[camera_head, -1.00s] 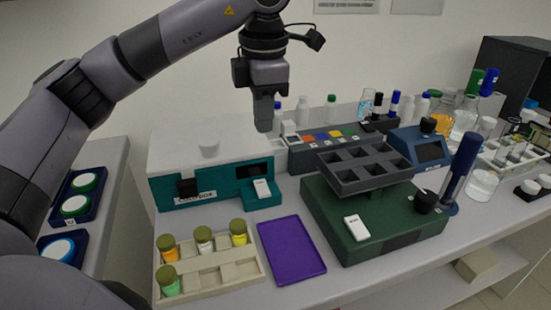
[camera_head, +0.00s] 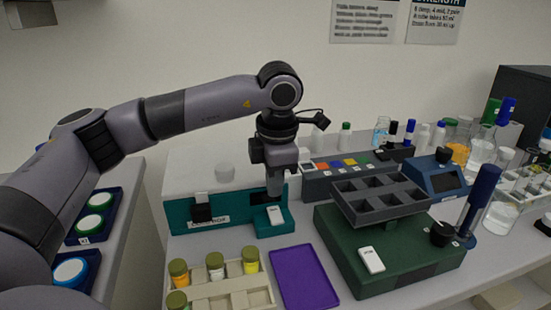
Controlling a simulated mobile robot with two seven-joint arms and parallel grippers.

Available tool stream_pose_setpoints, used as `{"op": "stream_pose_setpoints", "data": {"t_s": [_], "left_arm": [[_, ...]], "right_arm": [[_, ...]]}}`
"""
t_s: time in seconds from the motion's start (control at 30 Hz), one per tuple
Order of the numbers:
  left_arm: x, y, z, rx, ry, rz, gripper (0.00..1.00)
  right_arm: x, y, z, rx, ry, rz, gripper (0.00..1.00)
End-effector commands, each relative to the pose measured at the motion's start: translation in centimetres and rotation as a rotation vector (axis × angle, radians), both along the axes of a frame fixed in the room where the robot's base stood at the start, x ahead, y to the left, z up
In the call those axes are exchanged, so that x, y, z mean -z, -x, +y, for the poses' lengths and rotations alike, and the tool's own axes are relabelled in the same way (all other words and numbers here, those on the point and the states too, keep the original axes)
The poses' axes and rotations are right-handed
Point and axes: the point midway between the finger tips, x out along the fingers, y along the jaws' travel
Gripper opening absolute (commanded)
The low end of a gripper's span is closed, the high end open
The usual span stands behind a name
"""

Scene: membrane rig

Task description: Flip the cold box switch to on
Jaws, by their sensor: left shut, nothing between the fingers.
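The cold box (camera_head: 180,217) is a teal box with a white lid (camera_head: 193,172) at the middle left of the bench, with a partly hidden label on its front. Its switch (camera_head: 275,215) is a white rocker on a small teal block at the box's front right. My left gripper (camera_head: 274,194) is shut and empty, pointing down just above and behind the switch. I cannot tell whether it touches the switch, or which way the rocker is set. My right gripper is not in view.
A rack with capped vials (camera_head: 232,290) and a purple mat (camera_head: 304,278) lie in front. A green rocker device (camera_head: 405,262) with a grey tray (camera_head: 352,208) stands to the right, with its own white switch (camera_head: 371,260). A row of coloured buttons (camera_head: 350,163) is behind.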

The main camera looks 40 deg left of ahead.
Motion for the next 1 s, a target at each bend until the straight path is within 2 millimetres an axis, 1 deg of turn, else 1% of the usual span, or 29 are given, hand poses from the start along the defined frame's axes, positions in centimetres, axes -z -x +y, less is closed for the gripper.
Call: {"op": "stream_pose_setpoints", "data": {"t_s": [0.03,0.1,0.2,0.3,0.43,0.77,0.9,1.0], "left_arm": [[1.0,0.0,0.1,0.001,-0.001,0.003,0.00],[2.1,-0.1,0.3,0.000,-0.001,0.002,0.00],[3.2,-0.2,0.4,0.000,-0.001,0.001,0.00],[4.0,-0.3,0.5,0.000,0.000,0.000,0.00],[4.4,-0.4,0.5,0.000,0.000,-0.001,0.00],[4.5,-0.4,0.5,-0.001,0.005,0.004,0.00],[5.1,-0.6,0.8,-0.004,0.054,0.049,0.00],[5.1,-0.6,0.7,0.002,0.057,0.052,0.00]], "right_arm": [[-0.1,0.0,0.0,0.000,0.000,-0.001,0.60],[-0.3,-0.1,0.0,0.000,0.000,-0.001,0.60],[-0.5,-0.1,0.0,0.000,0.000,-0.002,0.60],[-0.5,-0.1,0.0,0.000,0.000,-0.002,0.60],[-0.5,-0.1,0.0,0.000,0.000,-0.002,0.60],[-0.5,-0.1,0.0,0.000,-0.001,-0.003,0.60],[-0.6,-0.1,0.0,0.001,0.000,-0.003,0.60],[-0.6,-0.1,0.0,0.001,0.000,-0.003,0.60]]}}
